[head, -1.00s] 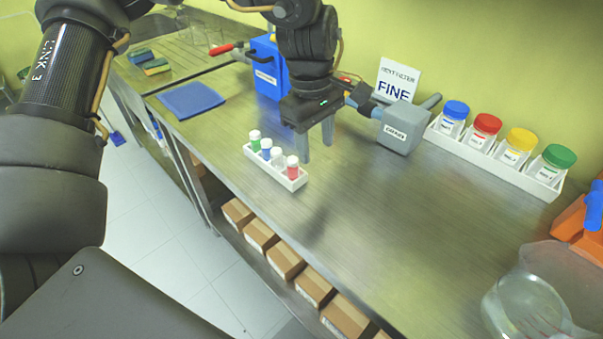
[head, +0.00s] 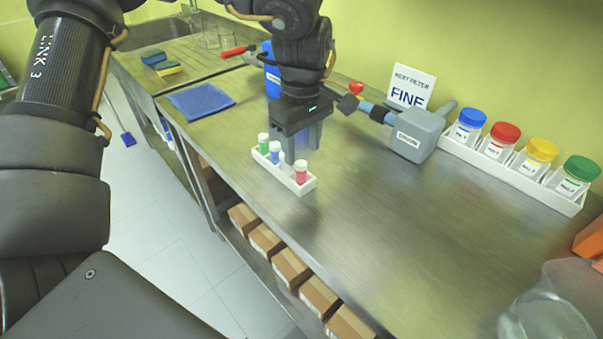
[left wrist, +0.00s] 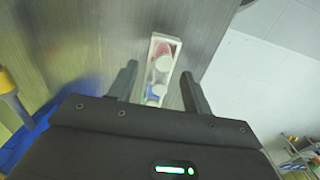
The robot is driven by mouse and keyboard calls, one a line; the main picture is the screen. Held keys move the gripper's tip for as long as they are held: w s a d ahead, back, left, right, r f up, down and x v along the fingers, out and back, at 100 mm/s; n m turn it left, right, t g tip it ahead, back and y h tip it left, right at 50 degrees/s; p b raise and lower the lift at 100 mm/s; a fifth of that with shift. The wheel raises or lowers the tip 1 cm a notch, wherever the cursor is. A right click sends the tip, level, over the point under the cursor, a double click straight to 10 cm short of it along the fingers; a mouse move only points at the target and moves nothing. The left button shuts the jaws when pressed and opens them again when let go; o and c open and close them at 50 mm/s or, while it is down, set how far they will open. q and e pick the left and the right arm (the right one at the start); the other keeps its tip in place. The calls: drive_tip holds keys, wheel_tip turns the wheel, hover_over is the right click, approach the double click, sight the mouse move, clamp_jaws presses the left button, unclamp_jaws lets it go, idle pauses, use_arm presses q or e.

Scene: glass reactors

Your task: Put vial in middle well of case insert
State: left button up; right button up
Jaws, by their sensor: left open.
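My left gripper (head: 303,143) points down, just behind and partly above the rack, open and empty. In the left wrist view its open fingers (left wrist: 158,90) lie either side of the rack (left wrist: 152,62), with the red vial (left wrist: 163,48) farther out and the blue vial (left wrist: 153,92) nearer. I cannot make out a case insert. My right gripper is out of view.
A grey tool (head: 418,132) and a FINE sign (head: 408,88) stand behind, right of the gripper. A white tray (head: 520,180) of jars runs along the wall. A blue cloth (head: 200,100) lies left. The bench middle is clear.

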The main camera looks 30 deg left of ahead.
sight(301, 163)
use_arm(q)
drive_tip(key=f, duration=0.4)
drive_tip(key=shift+s+f, duration=0.1)
drive_tip(key=shift+s, duration=0.15)
drive_tip(key=shift+f, duration=0.5)
drive_tip(key=c, duration=0.6)
clamp_jaws()
drive_tip(key=shift+r, duration=0.15)
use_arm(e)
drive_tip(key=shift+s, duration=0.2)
